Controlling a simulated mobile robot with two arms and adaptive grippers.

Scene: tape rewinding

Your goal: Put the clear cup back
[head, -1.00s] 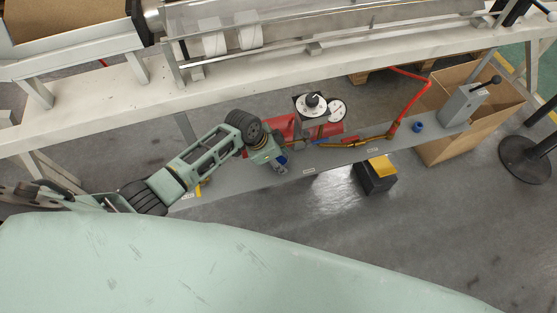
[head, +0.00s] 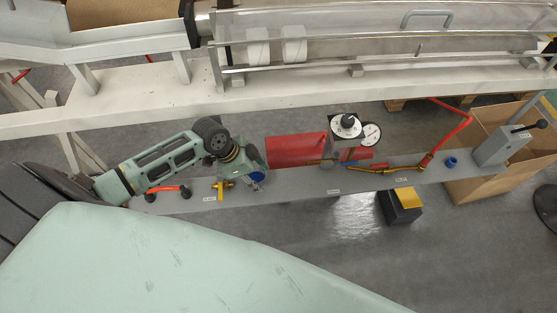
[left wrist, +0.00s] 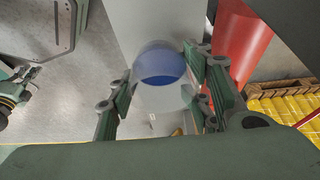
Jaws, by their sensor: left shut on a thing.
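My left gripper (head: 256,181) is over the left part of the long grey shelf (head: 305,183). In the left wrist view its fingers (left wrist: 163,98) are shut on the clear cup (left wrist: 160,99), one on each side. Blue shows at the cup; I cannot tell if it is in the cup or behind it. In the head view the cup is mostly hidden by the gripper, with blue (head: 257,177) showing there. I cannot tell if the cup touches the shelf. Part of my right gripper (left wrist: 24,74) shows at the left wrist view's left edge; its jaws are unclear.
A yellow valve-like part (head: 225,188) and a curved orange-red piece (head: 168,190) lie left of the gripper. A blue ring (head: 451,162) and a lever box (head: 503,145) are farther right. The white machine frame (head: 130,112) runs behind.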

